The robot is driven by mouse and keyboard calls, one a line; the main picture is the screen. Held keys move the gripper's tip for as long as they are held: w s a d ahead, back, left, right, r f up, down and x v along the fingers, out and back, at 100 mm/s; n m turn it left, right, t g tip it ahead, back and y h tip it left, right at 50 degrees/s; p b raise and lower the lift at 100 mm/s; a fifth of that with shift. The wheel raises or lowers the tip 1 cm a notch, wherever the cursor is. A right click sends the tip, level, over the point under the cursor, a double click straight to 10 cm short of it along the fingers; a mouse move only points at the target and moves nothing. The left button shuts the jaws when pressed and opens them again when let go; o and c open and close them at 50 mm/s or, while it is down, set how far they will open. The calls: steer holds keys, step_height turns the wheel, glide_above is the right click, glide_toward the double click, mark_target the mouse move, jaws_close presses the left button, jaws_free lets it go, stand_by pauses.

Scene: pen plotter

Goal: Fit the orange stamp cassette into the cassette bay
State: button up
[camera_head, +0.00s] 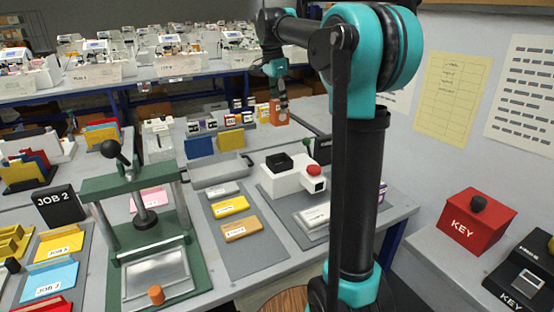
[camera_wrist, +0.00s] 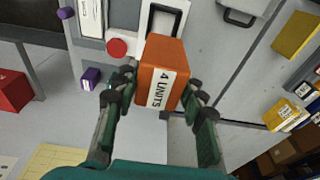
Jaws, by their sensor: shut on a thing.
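The orange stamp cassette (camera_wrist: 173,62) is a block with a white "4 UNITS" label, held between the two fingers of my gripper (camera_wrist: 158,88) in the wrist view. In the head view the cassette (camera_head: 280,117) hangs below my gripper (camera_head: 281,97), behind the white machine. The cassette bay (camera_head: 279,162) appears to be the black-framed opening on top of the white machine (camera_head: 290,184) with a red button. In the wrist view the black frame (camera_wrist: 151,22) shows beyond the cassette, partly hidden by it. The cassette looks apart from the bay.
A row of small cassettes (camera_head: 222,121) stands behind a blue and a yellow panel. A grey tray (camera_head: 222,173) is left of the machine. A green press (camera_head: 140,190) stands at the front left. A red KEY box (camera_head: 477,222) sits on the right bench.

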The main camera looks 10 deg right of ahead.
mark_target(275, 120)
step_height(275, 120, down, 18)
steer(key=shift+r, duration=0.1)
stand_by(0.4)
steer(key=o, duration=1.2)
steer(key=r, duration=0.4)
steer(key=a+r, duration=0.1)
steer(key=r, duration=0.7)
steer(key=shift+s+a, duration=0.3)
